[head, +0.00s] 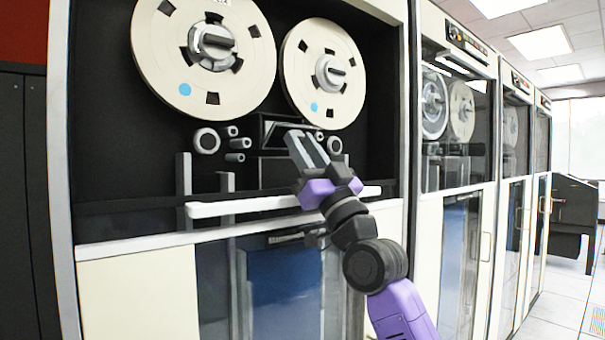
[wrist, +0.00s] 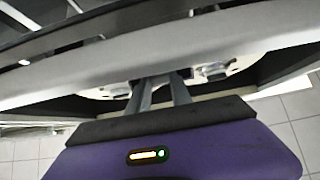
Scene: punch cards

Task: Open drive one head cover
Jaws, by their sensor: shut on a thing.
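Drive one is the nearest tape cabinet, its front window lowered and two large cream reels showing, the left reel (head: 203,52) and the right reel (head: 323,73). The dark head cover (head: 275,133) sits below and between the reels, with a grey slanted face. My gripper (head: 304,137) reaches up to the right side of the head cover, its fingers close together and shut on the cover's edge. The fingers hide part of the cover. In the wrist view my gripper (wrist: 160,82) has its two grey fingers nearly together; their contact with the cover is not clear there.
A white horizontal bar (head: 245,206) crosses the cabinet below the head cover, close behind my wrist. Small rollers (head: 206,141) flank the cover. More tape cabinets (head: 455,130) stand in a row to the right, beside open tiled floor (head: 555,305).

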